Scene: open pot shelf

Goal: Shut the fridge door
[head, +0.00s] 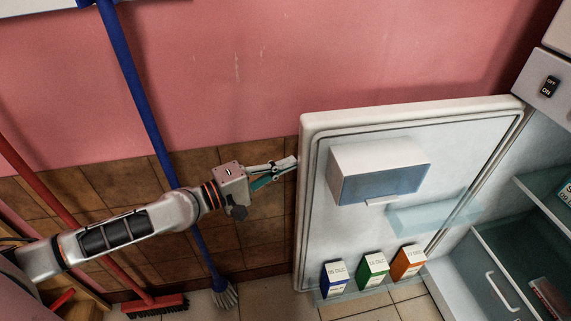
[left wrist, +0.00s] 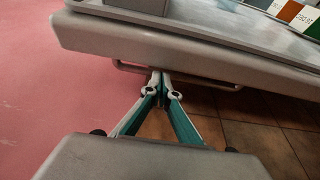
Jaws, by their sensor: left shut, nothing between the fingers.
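The fridge door (head: 313,215) stands wide open in the head view, its inner side with shelves facing me. The fridge body (head: 460,270) is at the right, with its interior showing. My left gripper (head: 296,162) is shut and empty at the door's free left edge, near its upper part. In the left wrist view the fingertips (left wrist: 161,75) are at the door's edge (left wrist: 190,57), close to a thin handle bar (left wrist: 133,68) on its outer side. I cannot tell whether they touch the door. My right gripper is not in view.
The door holds a white bin (head: 380,165) and blue, green and orange cartons (head: 374,268). A blue broom (head: 150,120) and a red broom (head: 75,225) lean on the wall at the left. Tiled floor lies below the door. Inside the fridge, a drawer (head: 500,292) shows.

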